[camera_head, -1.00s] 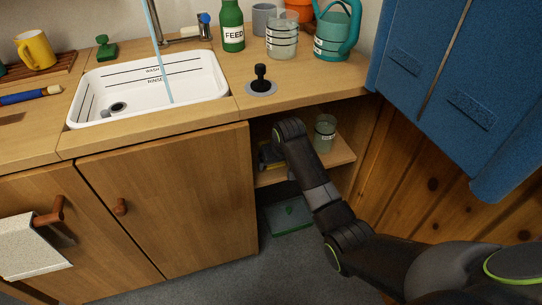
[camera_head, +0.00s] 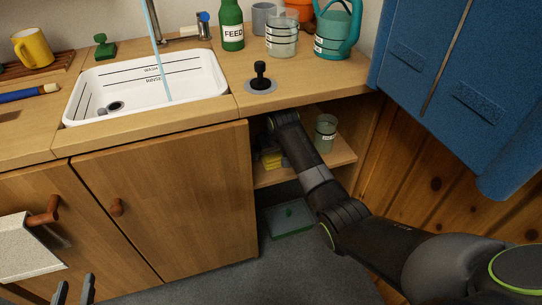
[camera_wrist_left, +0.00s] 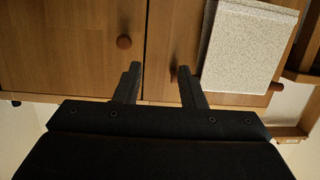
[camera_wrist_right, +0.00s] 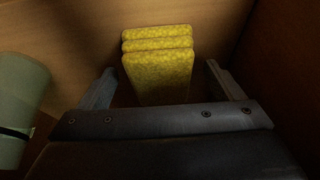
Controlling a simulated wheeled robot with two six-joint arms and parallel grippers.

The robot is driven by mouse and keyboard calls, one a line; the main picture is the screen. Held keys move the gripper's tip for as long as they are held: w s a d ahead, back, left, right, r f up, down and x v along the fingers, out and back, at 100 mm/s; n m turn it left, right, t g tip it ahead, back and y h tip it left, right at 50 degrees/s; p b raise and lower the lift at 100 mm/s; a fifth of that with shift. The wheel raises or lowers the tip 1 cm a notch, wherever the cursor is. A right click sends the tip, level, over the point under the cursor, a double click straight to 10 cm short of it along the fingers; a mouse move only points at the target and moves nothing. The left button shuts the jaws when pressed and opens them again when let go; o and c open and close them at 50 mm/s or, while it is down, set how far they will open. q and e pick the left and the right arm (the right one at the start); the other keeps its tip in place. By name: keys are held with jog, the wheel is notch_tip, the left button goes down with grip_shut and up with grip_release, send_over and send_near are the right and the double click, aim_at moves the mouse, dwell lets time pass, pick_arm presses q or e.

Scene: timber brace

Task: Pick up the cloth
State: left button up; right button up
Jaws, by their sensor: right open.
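A stack of yellow, speckled, folded pieces (camera_head: 270,160) lies on the shelf under the counter; I cannot tell whether they are cloths or sponges. In the right wrist view the yellow stack (camera_wrist_right: 160,72) stands between the fingers of my right gripper (camera_wrist_right: 161,86). The gripper is open, with gaps on both sides. A pale speckled cloth (camera_head: 24,246) hangs from a peg on the cabinet front at the left; it also shows in the left wrist view (camera_wrist_left: 245,45). My left gripper (camera_head: 74,287) is open and empty, low before the cabinet, beside the hanging cloth.
A clear cup (camera_head: 326,133) stands on the shelf right of the yellow stack; a greenish cup (camera_wrist_right: 20,105) shows close to my right gripper. A green tray (camera_head: 288,221) lies below the shelf. The closed cabinet door (camera_head: 170,210) and blue cabinet (camera_head: 455,90) flank the opening.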

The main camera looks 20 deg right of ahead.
jog(key=shift+w+f+b, duration=0.5)
jog(key=shift+w+b, duration=0.05)
jog(key=shift+w, duration=0.2)
pick_arm(q)
notch_tip(320, 180, up, 10)
jog(key=m+t, duration=0.1)
jog(key=t, duration=0.5)
jog(key=shift+w+f, duration=0.25)
jog(key=shift+w, duration=0.2)
jog(key=shift+r+p, duration=0.35)
pick_arm(e)
jog(key=shift+f, duration=0.25)
jog(key=c, duration=1.1)
jog(key=shift+f, duration=0.1)
pick_arm(q)
jog(key=shift+f, duration=0.2)
